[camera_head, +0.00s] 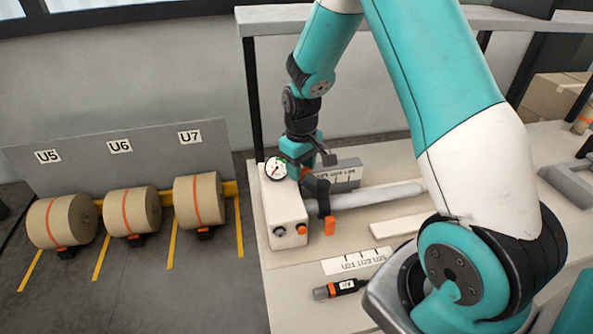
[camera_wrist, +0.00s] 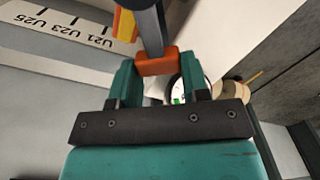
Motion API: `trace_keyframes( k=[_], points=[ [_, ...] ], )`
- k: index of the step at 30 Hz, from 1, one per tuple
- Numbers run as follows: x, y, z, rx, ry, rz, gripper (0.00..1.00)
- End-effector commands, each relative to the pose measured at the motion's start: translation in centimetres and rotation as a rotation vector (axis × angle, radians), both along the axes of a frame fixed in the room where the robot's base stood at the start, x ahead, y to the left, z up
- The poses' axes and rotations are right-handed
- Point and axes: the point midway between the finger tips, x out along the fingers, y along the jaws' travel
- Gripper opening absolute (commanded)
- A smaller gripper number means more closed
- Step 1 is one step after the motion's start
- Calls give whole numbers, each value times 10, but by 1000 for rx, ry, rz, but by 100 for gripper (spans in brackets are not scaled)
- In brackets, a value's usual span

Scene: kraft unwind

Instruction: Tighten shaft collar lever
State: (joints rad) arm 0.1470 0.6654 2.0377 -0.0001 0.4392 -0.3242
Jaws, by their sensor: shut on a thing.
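The light grey shaft (camera_head: 380,194) sticks out to the right from a white machine housing (camera_head: 283,205). A dark shaft collar (camera_head: 317,188) sits around it close to the housing. My gripper (camera_head: 303,165) is above the collar, pointing down. In the wrist view my gripper (camera_wrist: 158,72) has its teal fingers on either side of the orange lever (camera_wrist: 157,62) and is shut on it. A dark grey bar, seemingly part of the collar, runs up from the lever there. In the head view the lever is mostly hidden by the fingers.
A gauge (camera_head: 276,168) tops the housing, close to my gripper. An orange tab (camera_head: 329,225) hangs below the collar. A label strip (camera_head: 356,260) and a black-and-orange tool (camera_head: 338,289) lie on the bench.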

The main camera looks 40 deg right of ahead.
Motion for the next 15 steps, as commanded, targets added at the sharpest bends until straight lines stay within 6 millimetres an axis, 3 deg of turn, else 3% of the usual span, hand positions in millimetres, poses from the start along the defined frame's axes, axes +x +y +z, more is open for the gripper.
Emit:
trace_keyframes(
  k=[15],
  points=[
    [0,-32,1,-1,-3,-431,0]
  ],
)
